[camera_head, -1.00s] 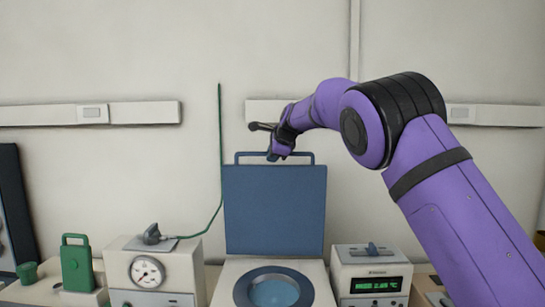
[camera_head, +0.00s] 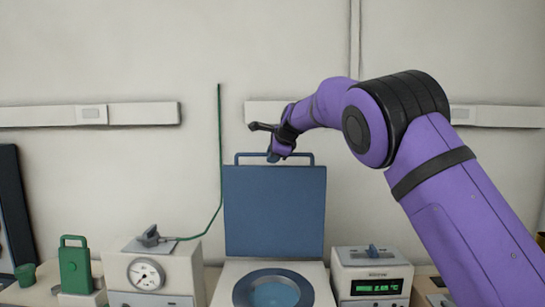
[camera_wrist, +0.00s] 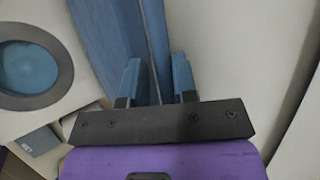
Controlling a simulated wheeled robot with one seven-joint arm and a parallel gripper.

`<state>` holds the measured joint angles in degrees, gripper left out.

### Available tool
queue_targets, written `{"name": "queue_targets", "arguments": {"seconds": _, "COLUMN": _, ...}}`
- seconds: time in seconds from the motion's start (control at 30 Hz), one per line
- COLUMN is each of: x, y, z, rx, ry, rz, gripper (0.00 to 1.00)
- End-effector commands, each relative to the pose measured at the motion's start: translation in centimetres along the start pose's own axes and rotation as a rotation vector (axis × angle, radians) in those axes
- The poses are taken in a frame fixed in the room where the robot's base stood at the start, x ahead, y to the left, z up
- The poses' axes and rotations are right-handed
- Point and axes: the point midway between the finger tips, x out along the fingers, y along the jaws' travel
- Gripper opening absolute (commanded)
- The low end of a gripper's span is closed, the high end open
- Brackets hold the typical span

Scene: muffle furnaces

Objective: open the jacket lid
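The jacket lid (camera_head: 275,212) is a blue square panel standing upright at the back of a pale unit (camera_head: 322,276) with a round grey-rimmed opening (camera_head: 249,293). A bar handle (camera_head: 243,155) runs along its top edge. My gripper (camera_head: 276,155) is at the handle's top bar, reaching down from above. In the wrist view, the two blue fingers of my gripper (camera_wrist: 157,75) stand apart, with a thin blue part of the lid or handle between them. The lid (camera_wrist: 105,40) fills the upper left there, beside the round opening (camera_wrist: 62,88). Fingertip contact is hidden.
A gauge box (camera_head: 178,272) stands left of the unit, with a green cord (camera_head: 220,140) rising beside the lid. A controller with a green display (camera_head: 365,257) stands right. A green canister (camera_head: 75,268) is far left. Behind is a wall with trunking (camera_head: 40,116).

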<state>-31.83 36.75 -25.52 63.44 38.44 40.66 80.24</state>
Motion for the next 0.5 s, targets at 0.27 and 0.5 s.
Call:
{"name": "queue_targets", "arguments": {"seconds": 0.27, "x": -4.6, "y": -0.1, "z": 0.0, "rx": 0.001, "ry": -0.001, "rz": -0.003, "gripper": 0.27}}
{"name": "queue_targets", "arguments": {"seconds": 0.5, "x": -8.6, "y": -0.1, "z": 0.0, "rx": 0.000, "ry": -0.001, "rz": -0.002, "gripper": 0.27}}
